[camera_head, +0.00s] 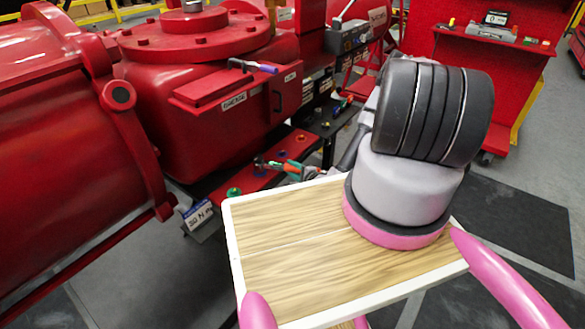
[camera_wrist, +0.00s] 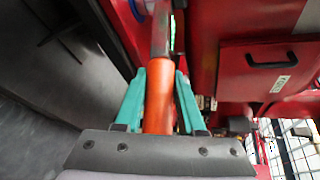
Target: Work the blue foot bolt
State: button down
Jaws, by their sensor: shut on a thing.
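My gripper (camera_head: 284,166) is low beside the red foot plate of the valve actuator, its teal fingers shut on the orange handle of a tool. In the wrist view the teal fingers (camera_wrist: 160,88) press on both sides of the orange handle (camera_wrist: 158,90). The tool's grey metal shaft (camera_wrist: 160,35) runs up out of the picture. A small blue thing, likely the blue foot bolt (camera_head: 283,153), shows on the foot plate just behind the tool. Whether the tool touches the bolt cannot be told.
A green bolt (camera_head: 234,192) stands on the plate's near end, above a torque label (camera_head: 198,214). The red actuator body (camera_head: 205,110) rises behind, with a purple-handled lever (camera_head: 255,67) on it. A red cart (camera_head: 490,60) stands at the back right.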

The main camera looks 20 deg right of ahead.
jog(key=shift+s+a+r+m+t+h, duration=0.1)
jog(key=shift+s+a+m+t+h, duration=0.2)
jog(key=shift+s+a+m+h, duration=0.35)
jog(key=shift+h, duration=0.25)
jog(key=shift+a, duration=0.1)
jog(key=shift+s, duration=0.1)
jog(key=shift+r, duration=0.1)
jog(key=shift+r, duration=2.35)
